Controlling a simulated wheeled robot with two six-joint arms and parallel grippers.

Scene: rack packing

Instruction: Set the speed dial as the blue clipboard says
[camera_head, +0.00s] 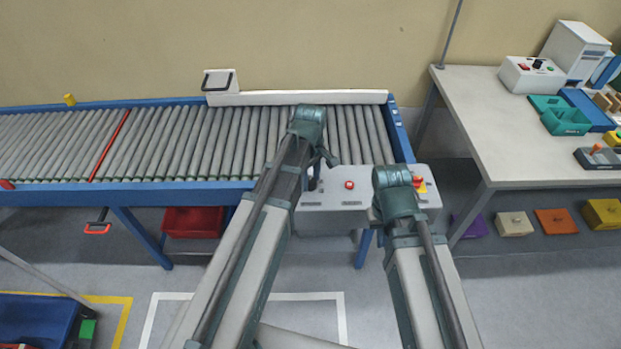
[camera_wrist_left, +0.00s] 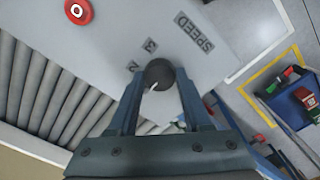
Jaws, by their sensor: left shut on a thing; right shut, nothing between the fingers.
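The speed dial is a dark round knob (camera_wrist_left: 159,70) on a light grey panel in the left wrist view. The panel carries the word SPEED and the numbers 3 and 2 beside the knob. A small pale mark shows on the knob's lower edge, partly between the fingers. My left gripper (camera_wrist_left: 160,82) is shut on the knob, one finger on each side. In the head view my left gripper (camera_head: 316,178) points down at the control box (camera_head: 325,199) and hides the dial. My right arm's wrist is over the box's right end; its fingers are hidden. I cannot make out a blue clipboard.
A red button (camera_head: 349,185) is on the box, right of my left gripper. A red and yellow switch (camera_head: 419,184) is beside my right wrist. The roller conveyor (camera_head: 220,140) lies behind. A table (camera_head: 480,130) with trays and devices stands at right.

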